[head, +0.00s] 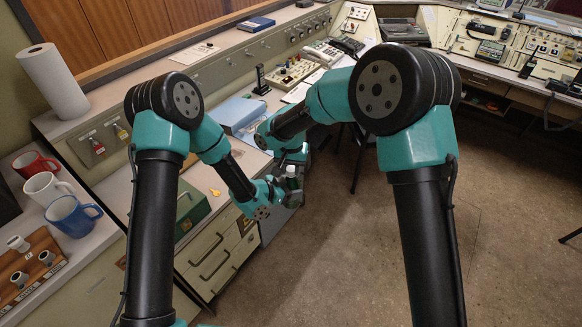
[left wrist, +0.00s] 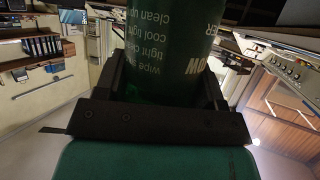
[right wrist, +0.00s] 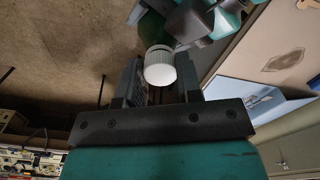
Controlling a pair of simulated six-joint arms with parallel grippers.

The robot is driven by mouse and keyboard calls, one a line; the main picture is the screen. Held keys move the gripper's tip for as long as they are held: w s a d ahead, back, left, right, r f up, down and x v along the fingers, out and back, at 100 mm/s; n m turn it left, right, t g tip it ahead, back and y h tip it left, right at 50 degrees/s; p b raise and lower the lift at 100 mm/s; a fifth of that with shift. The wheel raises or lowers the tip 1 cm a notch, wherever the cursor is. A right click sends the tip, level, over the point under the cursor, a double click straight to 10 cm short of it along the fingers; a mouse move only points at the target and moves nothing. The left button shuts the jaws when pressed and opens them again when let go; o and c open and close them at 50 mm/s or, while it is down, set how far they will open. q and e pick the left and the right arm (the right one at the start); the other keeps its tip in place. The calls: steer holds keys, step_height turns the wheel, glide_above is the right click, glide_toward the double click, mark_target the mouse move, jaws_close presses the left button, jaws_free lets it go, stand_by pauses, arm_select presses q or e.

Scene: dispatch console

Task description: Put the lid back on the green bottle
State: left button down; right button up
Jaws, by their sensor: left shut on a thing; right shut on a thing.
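The green bottle (head: 292,183) is held in the air in front of the console. My left gripper (head: 284,194) is shut around its body, and its white print shows in the left wrist view (left wrist: 185,45). The white lid (right wrist: 160,70) is between the fingers of my right gripper (right wrist: 158,80), which is shut on it. In the head view the right gripper (head: 292,160) is just above the bottle. In the right wrist view the lid is in line with the bottle's green end (right wrist: 152,28). I cannot tell whether the lid touches or is seated on the neck.
Red (head: 36,164), white (head: 47,187) and blue (head: 72,215) mugs stand on the left counter below a paper roll (head: 52,80). Open floor (head: 330,240) is below the grippers.

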steer(key=m, duration=1)
steer(key=shift+w+a+m, duration=0.1)
steer(key=shift+m, duration=0.2)
steer(key=m, duration=1)
steer(key=shift+w, duration=0.1)
steer(key=o, duration=0.9)
steer(key=shift+r, duration=2.25)
